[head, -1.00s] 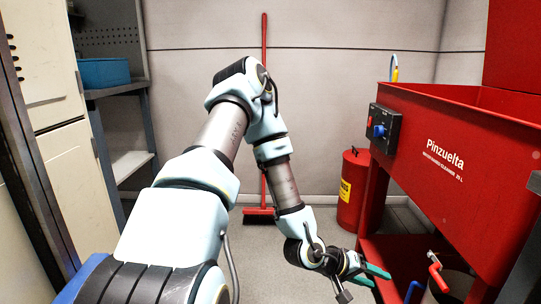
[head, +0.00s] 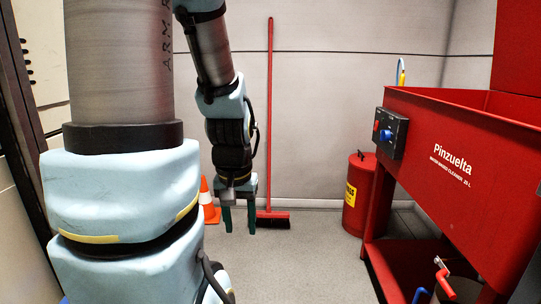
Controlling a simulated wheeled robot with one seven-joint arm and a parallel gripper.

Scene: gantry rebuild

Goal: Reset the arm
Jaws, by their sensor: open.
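My gripper (head: 239,222) hangs pointing down in the middle of the head view, in front of the back wall. Its two dark green fingers are apart with nothing between them. My arm rises large on the left of the view, and its top is cut off by the upper edge. The arm hides much of the left side of the room.
A red broom (head: 269,120) leans on the back wall just right of my gripper. An orange cone (head: 207,205) stands behind it. The middle floor (head: 300,265) is clear.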

